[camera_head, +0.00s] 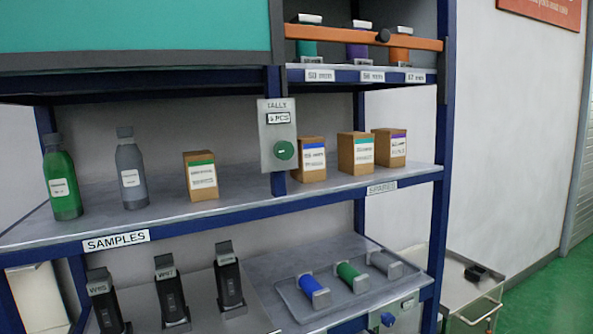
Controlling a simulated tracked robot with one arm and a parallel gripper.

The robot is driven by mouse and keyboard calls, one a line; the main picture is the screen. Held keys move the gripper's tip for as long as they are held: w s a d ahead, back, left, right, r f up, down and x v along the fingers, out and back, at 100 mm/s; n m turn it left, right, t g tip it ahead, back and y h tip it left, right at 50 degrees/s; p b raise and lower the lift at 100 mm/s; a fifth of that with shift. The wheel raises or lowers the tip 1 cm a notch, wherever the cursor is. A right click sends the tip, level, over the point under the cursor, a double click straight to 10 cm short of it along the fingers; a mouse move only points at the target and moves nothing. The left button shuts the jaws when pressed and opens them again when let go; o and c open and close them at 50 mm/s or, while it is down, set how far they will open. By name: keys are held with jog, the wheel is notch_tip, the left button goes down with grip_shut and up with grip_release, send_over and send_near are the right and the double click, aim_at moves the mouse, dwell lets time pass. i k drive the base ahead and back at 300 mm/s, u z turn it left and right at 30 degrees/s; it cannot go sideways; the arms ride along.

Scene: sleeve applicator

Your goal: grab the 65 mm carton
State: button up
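Small brown cartons stand upright on the middle shelf. One with a green band (201,176) is on the left part, above the "SAMPLES" label. Three stand on the right part, above the "SPARES" label: one with a blue band (312,160), one with a teal band (356,153) and one with a purple band (390,147). The carton labels are too small to read, so I cannot tell which is the 65 mm one. My gripper is not in view.
A tally plate (278,140) on the post divides the shelf (250,207). A green bottle (62,180) and a grey bottle (130,170) stand left. An orange bar (350,40) crosses the upper bay. Below are black devices (171,290) and a tray of coloured rolls (347,271).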

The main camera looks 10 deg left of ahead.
aim_at(310, 149)
jog(key=z, duration=0.15)
jog(key=k, duration=0.25)
jog(key=u, duration=0.8)
jog(key=i, duration=1.25)
jog(key=z, duration=0.6)
